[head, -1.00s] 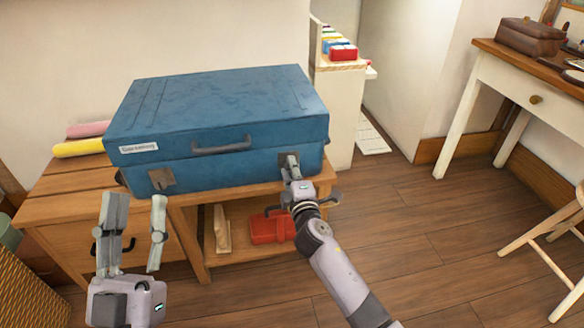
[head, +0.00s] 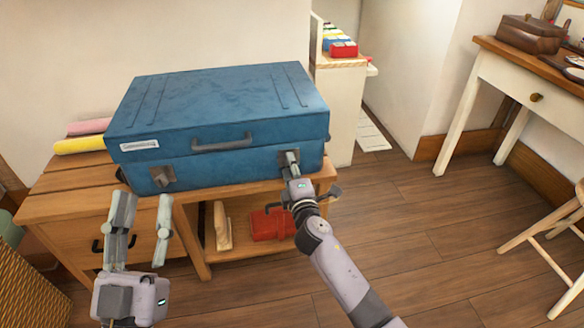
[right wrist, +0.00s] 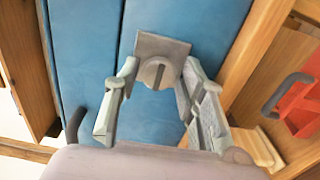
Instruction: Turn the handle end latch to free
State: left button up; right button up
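A closed blue suitcase (head: 225,110) lies on a wooden bench, its handle (head: 222,144) on the front face. A grey latch (head: 163,177) sits at its front left and another latch (head: 288,158) at its front right. In the right wrist view the right latch shows as a square plate with a round slotted knob (right wrist: 154,73). My right gripper (right wrist: 157,75) has its fingers apart on either side of this knob; contact cannot be told. In the head view my right gripper (head: 292,172) partly covers the latch. My left gripper (head: 143,200) is open and empty, in front of the bench's left part.
The wooden bench (head: 75,180) has a red case (head: 268,224) on its lower shelf. Yellow and pink rolls (head: 80,145) lie behind the suitcase's left end. A desk (head: 500,75) and chair stand at right. The floor between is clear.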

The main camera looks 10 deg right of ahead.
jog(key=shift+o, duration=0.9)
jog(key=shift+r, duration=0.1)
jog(key=s, duration=1.2)
